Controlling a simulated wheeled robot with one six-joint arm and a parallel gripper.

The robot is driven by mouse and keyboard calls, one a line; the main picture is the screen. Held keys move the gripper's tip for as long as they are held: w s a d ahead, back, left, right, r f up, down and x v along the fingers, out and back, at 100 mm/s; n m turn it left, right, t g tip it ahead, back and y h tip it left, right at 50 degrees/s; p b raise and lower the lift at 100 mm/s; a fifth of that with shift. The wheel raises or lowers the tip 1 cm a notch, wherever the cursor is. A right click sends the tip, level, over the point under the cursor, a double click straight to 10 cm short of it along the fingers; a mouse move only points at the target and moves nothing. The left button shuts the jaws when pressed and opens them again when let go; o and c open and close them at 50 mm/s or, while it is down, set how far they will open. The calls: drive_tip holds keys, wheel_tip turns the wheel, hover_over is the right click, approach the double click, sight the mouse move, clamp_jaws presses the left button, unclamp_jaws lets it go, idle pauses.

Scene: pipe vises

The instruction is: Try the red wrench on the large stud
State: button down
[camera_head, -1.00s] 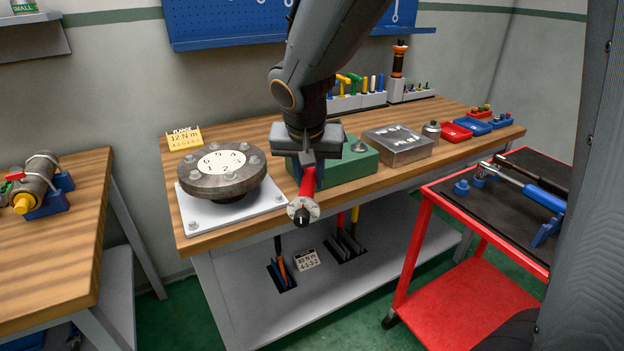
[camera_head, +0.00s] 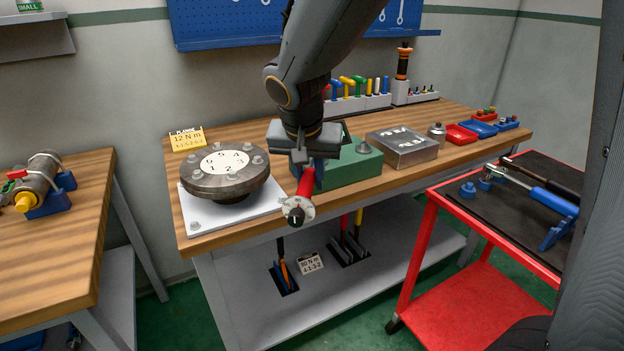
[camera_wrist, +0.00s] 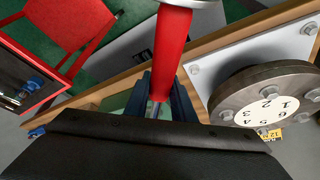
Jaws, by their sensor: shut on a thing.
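My gripper (camera_head: 302,166) is shut on the red wrench (camera_head: 307,183) and holds it over the front edge of the workbench. A round grey dial end (camera_head: 298,209) points down and toward the camera. In the wrist view the red handle (camera_wrist: 172,52) runs up from between the dark fingers (camera_wrist: 165,100); the wrench's far end is hidden. A round flange (camera_head: 225,182) with several studs and numbers on a white disc stands left of the gripper, apart from it. I cannot tell which stud is the large one.
A green block (camera_head: 350,165) with a metal knob stands just behind and right of the gripper. A grey metal box (camera_head: 402,147) is farther right. A yellow "12 N m" card (camera_head: 187,139) stands behind the flange. A red cart (camera_head: 470,245) is at right.

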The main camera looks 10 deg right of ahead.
idle(0.4)
drive_tip(key=shift+s+d+r+n+p, duration=0.2)
drive_tip(key=shift+d+n+p, duration=0.2)
drive_tip(key=shift+d+p, duration=0.3)
drive_tip(key=shift+s+d+f+n+y+p, duration=0.15)
drive_tip(key=shift+d+n+y+p, duration=0.3)
drive_tip(key=shift+p, duration=0.4)
drive_tip(key=shift+a, duration=0.1)
wheel_tip(320, 180, up, 5)
drive_tip(key=p, duration=0.4)
